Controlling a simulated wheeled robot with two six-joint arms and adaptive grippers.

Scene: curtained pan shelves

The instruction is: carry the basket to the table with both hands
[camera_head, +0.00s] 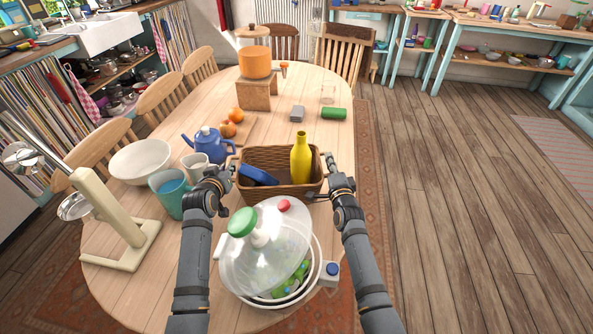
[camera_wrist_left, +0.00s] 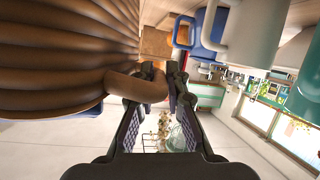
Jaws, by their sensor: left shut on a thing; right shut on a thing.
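The brown wicker basket (camera_head: 285,158) is at the middle of the wooden table (camera_head: 185,240), between my two hands. It holds a yellow bottle (camera_head: 300,160) standing upright and a blue object (camera_head: 258,175). My left gripper (camera_head: 234,168) is at the basket's left end. In the left wrist view its fingers (camera_wrist_left: 162,78) are shut around the basket's looped handle (camera_wrist_left: 138,86), beside the ribbed wall. My right gripper (camera_head: 328,168) is shut at the right end; the handle there is mostly hidden by it. I cannot tell whether the basket's underside touches the table.
A blue teapot (camera_head: 210,145), a white mug (camera_head: 197,165), a teal mug (camera_head: 170,192) and a white bowl (camera_head: 141,160) stand left of the basket. A lidded salad bowl (camera_head: 265,255) is in front. Fruit (camera_head: 236,115), a grey block (camera_head: 297,114) and a green cylinder (camera_head: 334,114) lie behind.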

